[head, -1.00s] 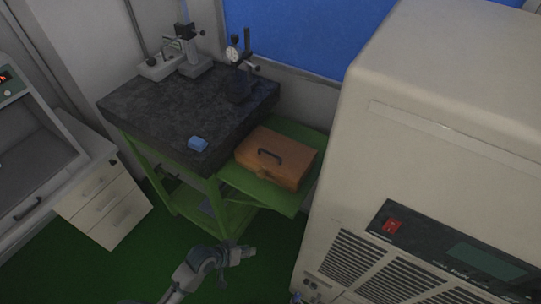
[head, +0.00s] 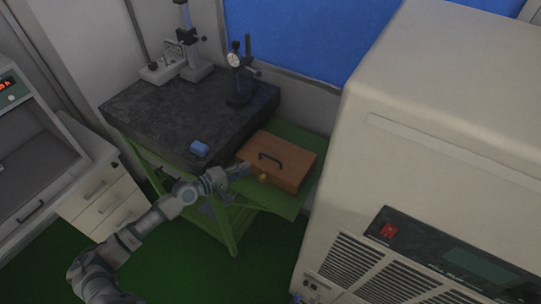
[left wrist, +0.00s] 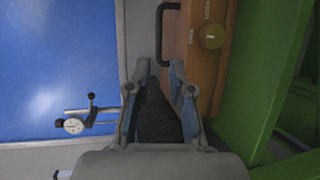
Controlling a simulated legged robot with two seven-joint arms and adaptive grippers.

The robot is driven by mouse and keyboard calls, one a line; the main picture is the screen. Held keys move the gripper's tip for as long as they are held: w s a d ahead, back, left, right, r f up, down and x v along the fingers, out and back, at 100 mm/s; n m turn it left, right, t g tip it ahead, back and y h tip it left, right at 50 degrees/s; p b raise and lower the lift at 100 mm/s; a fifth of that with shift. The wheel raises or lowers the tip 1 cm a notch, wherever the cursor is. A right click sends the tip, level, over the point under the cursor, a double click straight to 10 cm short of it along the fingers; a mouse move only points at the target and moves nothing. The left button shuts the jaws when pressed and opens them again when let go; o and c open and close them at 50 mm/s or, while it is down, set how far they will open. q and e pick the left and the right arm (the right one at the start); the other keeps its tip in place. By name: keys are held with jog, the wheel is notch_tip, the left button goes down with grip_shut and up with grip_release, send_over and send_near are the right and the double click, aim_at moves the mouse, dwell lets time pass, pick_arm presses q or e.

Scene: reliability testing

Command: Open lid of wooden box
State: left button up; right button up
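The wooden box (head: 289,160) is orange-brown with a dark handle (head: 270,159) on its lid and a round knob (head: 263,177) at its front. The lid is closed. The box sits on a green shelf beside the dark stone table. My left gripper (head: 242,168) is at the box's left front corner, close to the knob. In the left wrist view, my left gripper (left wrist: 160,75) has its two fingers apart with nothing between them. The box (left wrist: 201,58), knob (left wrist: 211,37) and handle (left wrist: 160,35) show just beyond the fingertips. My right gripper is not clearly visible.
A large beige machine (head: 430,150) stands close on the right. A white drawer cabinet (head: 105,205) is at the left. Green floor lies in front.

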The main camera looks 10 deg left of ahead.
aim_at(271, 159)
pick_arm(q)
jog(key=p+x, duration=0.1)
jog(key=x, duration=1.1)
jog(key=shift+s+f, duration=0.1)
grip_shut()
